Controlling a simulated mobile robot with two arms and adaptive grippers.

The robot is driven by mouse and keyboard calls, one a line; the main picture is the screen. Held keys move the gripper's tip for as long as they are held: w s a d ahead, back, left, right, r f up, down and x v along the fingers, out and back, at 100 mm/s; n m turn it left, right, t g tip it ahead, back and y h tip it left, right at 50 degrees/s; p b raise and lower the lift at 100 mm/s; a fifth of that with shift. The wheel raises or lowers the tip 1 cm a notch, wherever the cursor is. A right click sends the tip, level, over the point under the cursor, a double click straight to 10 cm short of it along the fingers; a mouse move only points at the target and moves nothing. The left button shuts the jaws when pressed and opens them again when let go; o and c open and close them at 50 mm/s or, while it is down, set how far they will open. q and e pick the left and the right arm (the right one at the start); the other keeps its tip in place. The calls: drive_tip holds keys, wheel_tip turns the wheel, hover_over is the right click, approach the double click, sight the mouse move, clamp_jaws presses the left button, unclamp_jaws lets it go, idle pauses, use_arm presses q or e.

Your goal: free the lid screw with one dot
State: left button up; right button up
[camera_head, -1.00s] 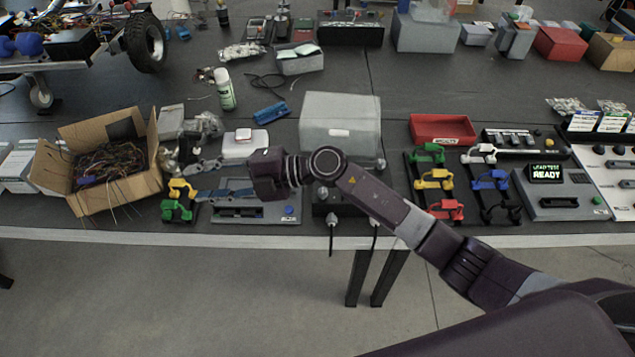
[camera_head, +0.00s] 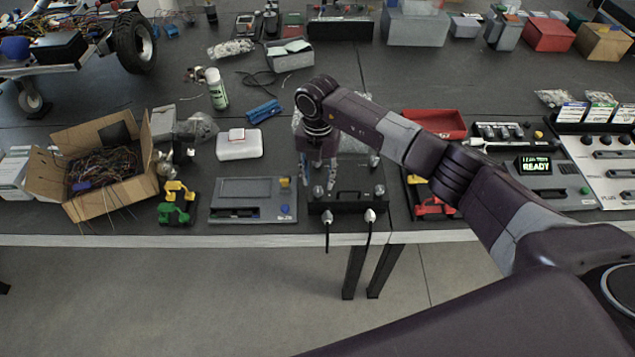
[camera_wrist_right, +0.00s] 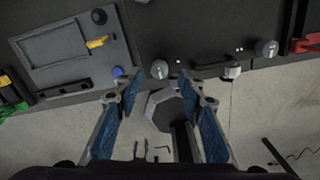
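The black box (camera_head: 347,203) with a handle on its lid stands at the front of the table. In the right wrist view a grey lid screw (camera_wrist_right: 159,69) sits near the box's front-left corner with what looks like one white dot beside it. Another lid screw (camera_wrist_right: 266,48) sits to its right with two small dots. My right gripper (camera_head: 318,188) points down over the left part of the box. Its blue-padded fingers (camera_wrist_right: 165,88) are apart and appear empty. The screw lies beyond the fingertips, apart from them. My left gripper is out of view.
Two plugs with cables, left plug (camera_head: 327,215) and right plug (camera_head: 370,215), stick out of the box's front. A grey device (camera_head: 253,200) stands left of it.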

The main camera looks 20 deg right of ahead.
sight(318, 189)
drive_tip(key=shift+f+p, duration=0.3)
drive_tip(key=shift+f, duration=1.55)
clamp_jaws()
